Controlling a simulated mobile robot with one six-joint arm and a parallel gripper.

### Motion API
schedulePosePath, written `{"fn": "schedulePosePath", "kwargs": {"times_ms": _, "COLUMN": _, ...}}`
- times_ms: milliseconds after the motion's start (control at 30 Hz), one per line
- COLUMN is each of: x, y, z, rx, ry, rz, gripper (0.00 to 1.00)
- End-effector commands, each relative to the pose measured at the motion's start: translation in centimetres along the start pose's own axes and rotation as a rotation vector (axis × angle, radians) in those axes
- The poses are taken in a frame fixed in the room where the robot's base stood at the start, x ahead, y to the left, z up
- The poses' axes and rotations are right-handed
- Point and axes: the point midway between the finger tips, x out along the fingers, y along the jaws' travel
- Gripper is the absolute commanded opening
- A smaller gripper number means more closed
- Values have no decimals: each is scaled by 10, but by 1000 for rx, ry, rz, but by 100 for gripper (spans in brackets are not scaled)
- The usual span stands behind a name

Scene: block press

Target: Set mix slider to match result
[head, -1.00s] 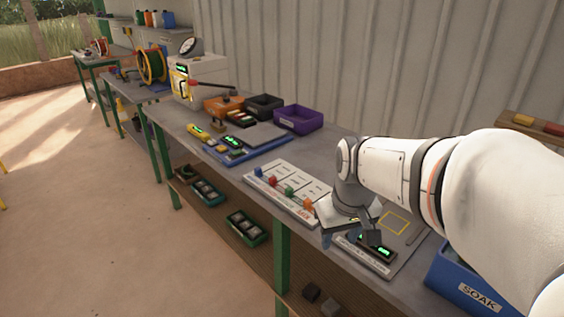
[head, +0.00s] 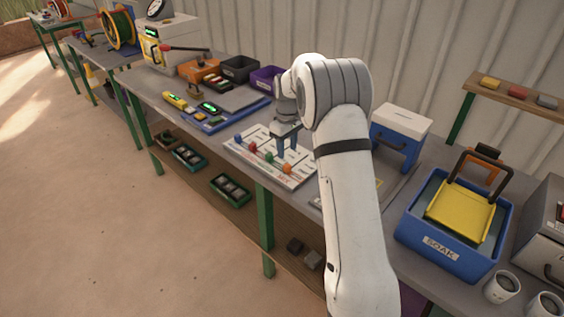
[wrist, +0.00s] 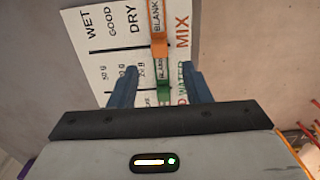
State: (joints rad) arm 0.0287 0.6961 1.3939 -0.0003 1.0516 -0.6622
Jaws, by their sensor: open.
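The white slider board (head: 249,132) lies on the bench, with blue, red, green and orange knobs along its front edge. In the wrist view, the orange knob (wrist: 160,47) is on the row marked WET, GOOD, DRY, at the end near the word MIX (wrist: 182,30). The orange knob also shows in the head view (head: 287,168). The green knob (wrist: 163,90) is one row closer to my gripper's palm. My gripper (head: 287,152) points down over the board, open and empty. In the wrist view, its fingers (wrist: 159,70) are spread either side of the green knob's column. Contact cannot be told.
A blue tray (head: 232,121) with small displays lies left of the board. A purple bin (head: 266,78) stands behind. At right are a white-lidded blue box (head: 400,124) and a SOAK tub (head: 408,240). The bench's front edge is close to the knobs.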

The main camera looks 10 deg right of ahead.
Motion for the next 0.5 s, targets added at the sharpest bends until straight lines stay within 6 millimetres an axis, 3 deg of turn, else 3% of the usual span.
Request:
{"fn": "schedulePosePath", "kwargs": {"times_ms": 300, "x": 48, "y": 0, "z": 2, "rx": 2, "ry": -3, "rz": -3, "gripper": 44}}
{"fn": "schedulePosePath", "kwargs": {"times_ms": 500, "x": 68, "y": 1, "z": 1, "rx": 3, "ry": -1, "rz": -1, "gripper": 44}}
